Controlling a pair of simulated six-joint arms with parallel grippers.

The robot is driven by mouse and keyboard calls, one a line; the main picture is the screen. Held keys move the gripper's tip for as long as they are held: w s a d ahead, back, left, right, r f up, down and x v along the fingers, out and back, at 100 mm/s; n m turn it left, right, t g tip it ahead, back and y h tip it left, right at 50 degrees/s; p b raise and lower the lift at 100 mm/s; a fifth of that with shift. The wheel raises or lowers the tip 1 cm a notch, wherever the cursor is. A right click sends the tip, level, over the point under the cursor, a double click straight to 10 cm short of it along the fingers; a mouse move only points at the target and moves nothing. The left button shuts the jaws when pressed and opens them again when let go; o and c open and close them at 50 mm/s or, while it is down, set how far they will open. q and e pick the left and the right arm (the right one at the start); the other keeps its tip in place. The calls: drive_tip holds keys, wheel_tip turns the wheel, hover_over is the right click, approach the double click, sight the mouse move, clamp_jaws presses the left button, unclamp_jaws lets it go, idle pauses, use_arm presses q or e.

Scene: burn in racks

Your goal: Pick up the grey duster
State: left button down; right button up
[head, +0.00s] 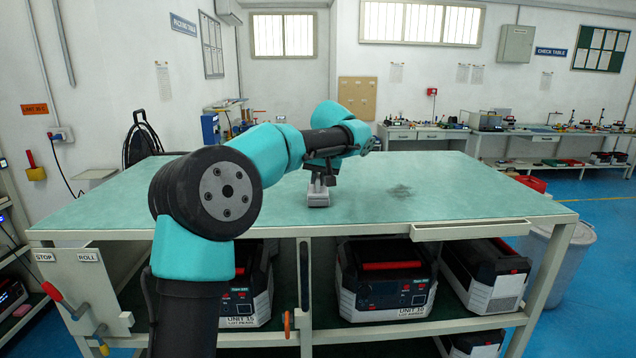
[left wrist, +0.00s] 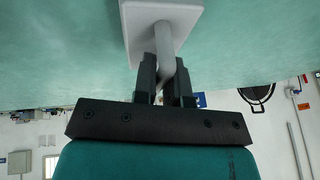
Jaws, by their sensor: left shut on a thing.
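The grey duster (head: 318,198) is a small light-grey block with a handle on top, at the middle of the green table in the head view. My left gripper (head: 319,179) reaches down over it from above. My right gripper is not in view.
The green table top (head: 460,185) is mostly clear, with a dark dusty smudge (head: 399,191) to the right of the duster. Below, a shelf holds several black-and-white units (head: 386,279). A white bin (head: 560,255) stands by the table's right side.

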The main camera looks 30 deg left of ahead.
use_arm(q)
drive_tip(key=shift+r, duration=1.5)
drive_tip(key=s+d+r, duration=0.1)
drive_tip(key=s+d, duration=0.7)
drive_tip(key=s, duration=0.5)
drive_tip(key=shift+s+d+r, duration=0.2)
drive_tip(key=shift+s+r, duration=0.05)
drive_tip(key=shift+s, duration=0.1)
drive_tip(key=c, duration=1.7)
unclamp_jaws()
clamp_jaws()
drive_tip(key=shift+w, duration=0.1)
